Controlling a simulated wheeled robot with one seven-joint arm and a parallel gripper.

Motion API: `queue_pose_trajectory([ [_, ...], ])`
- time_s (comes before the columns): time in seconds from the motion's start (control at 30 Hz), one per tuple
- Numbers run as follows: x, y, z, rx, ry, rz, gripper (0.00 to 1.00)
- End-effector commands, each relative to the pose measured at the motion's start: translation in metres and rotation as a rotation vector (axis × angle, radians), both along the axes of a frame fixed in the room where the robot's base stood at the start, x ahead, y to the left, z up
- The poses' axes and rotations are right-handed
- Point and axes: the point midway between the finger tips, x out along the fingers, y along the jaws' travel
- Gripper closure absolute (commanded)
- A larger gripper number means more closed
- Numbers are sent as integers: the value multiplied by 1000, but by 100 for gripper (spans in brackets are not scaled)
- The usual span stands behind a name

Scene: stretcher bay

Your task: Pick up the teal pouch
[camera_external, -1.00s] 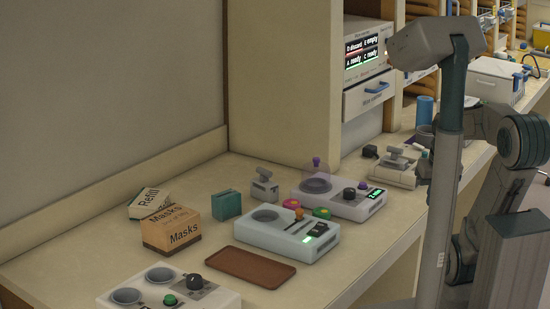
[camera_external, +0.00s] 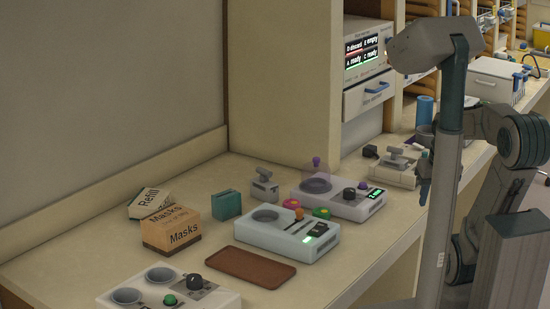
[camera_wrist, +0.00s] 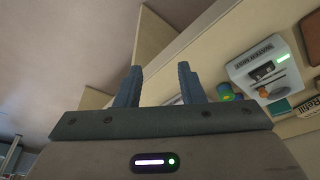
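The teal pouch (camera_external: 227,204) stands upright on the counter in the external view, just right of the Masks box and behind the brown tray. My gripper (camera_external: 424,190) is far to its right in that view, partly hidden behind my own arm. In the wrist view both fingers of my gripper (camera_wrist: 160,84) are spread apart with nothing between them.
A Masks box (camera_external: 170,230) and a Refill box (camera_external: 149,204) stand left of the pouch. A brown tray (camera_external: 250,267) lies in front. Consoles (camera_external: 290,239) (camera_external: 342,201) (camera_external: 170,292) with knobs take up much of the counter. A grey device (camera_external: 264,186) stands behind.

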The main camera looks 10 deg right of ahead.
Motion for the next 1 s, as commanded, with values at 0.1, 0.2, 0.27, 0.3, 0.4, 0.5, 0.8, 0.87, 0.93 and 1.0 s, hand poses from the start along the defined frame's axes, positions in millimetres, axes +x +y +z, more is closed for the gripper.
queue_pose_trajectory([
  [0.1,0,0,0,0,0,0,30],
  [0.2,0,0,0,0,0,0,3],
  [0.27,0,0,0,0,0,0,0],
  [0.3,0,0,0,0,0,0,0],
  [0.4,0,0,0,0,0,0,0],
  [0.5,6,2,4,0,-1,7,0],
  [0.8,98,38,44,-7,-15,111,0],
  [0.87,121,51,51,-7,-20,137,0],
  [0.93,148,67,58,-8,-26,168,0],
  [1.0,174,85,62,-9,-30,199,0],
])
